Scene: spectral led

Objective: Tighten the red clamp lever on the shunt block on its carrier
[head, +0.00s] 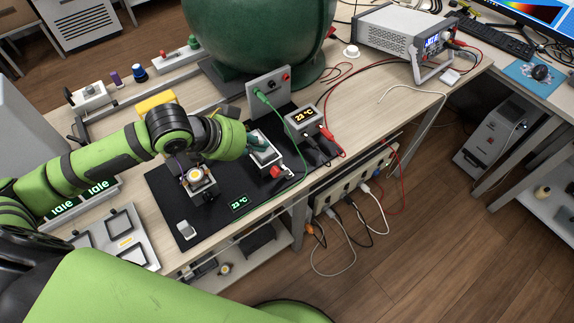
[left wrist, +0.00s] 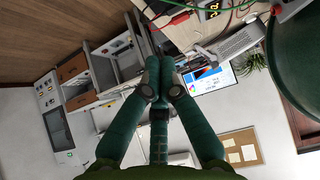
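A grey-white block (head: 268,158), which looks like the shunt block on its carrier, sits on the black mat. A small red part (head: 277,172), which looks like the clamp lever, shows at its near right end. My left gripper (head: 262,147) reaches in from the left over the block and hides part of its top. I cannot tell if it touches the block. In the left wrist view the dark green fingers (left wrist: 158,62) are together at their tips with nothing seen between them. The block and lever do not show there. My right gripper is not in view.
The black mat (head: 167,205) also holds a round yellow-lit part on a carrier (head: 196,177) and a small display (head: 239,203). A "23 °C" meter (head: 304,117) with red leads and a panel with a green cable (head: 268,92) stand close by. A large green sphere (head: 255,35) rises behind.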

